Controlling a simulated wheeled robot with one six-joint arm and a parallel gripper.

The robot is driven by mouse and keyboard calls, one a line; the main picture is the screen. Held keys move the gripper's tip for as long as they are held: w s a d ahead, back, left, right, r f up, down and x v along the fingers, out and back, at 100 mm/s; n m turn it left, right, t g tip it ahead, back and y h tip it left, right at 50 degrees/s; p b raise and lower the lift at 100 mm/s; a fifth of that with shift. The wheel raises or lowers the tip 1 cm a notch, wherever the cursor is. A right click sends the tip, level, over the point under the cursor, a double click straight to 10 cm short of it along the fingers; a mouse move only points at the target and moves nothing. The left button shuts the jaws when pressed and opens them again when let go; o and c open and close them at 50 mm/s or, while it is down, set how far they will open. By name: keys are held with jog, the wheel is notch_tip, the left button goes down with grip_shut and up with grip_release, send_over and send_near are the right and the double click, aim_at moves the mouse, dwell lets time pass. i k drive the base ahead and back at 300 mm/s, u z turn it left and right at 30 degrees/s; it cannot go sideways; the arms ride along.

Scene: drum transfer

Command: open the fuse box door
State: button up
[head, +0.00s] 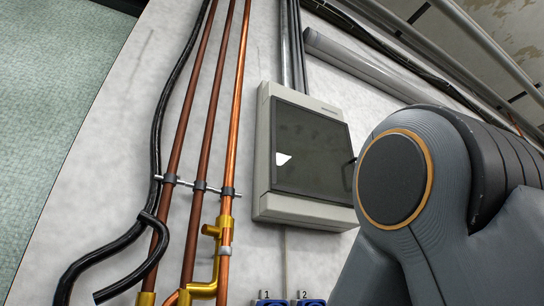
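The fuse box (264,150) is a pale grey case fixed to the white wall, right of the copper pipes. Its dark, see-through door (312,150) lies flat in the frame and looks shut. A small white reflection or patch shows on the left of the door. A small dark part sticks out at the door's right edge, next to my arm; I cannot tell whether it is a handle or part of my gripper. My large grey arm link covers the lower right and hides what is behind it. My gripper is not visible.
Copper pipes (203,130) with a clamp bar and brass fittings run left of the box. A black cable (158,110) hangs beside them. Grey conduits (292,50) run up from the box. Blue sockets (275,302) marked 1 and 2 sit below.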

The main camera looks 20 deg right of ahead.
aim_at(320, 147)
jog(key=u, duration=0.4)
jog(key=i, duration=0.3)
jog(key=z, duration=1.15)
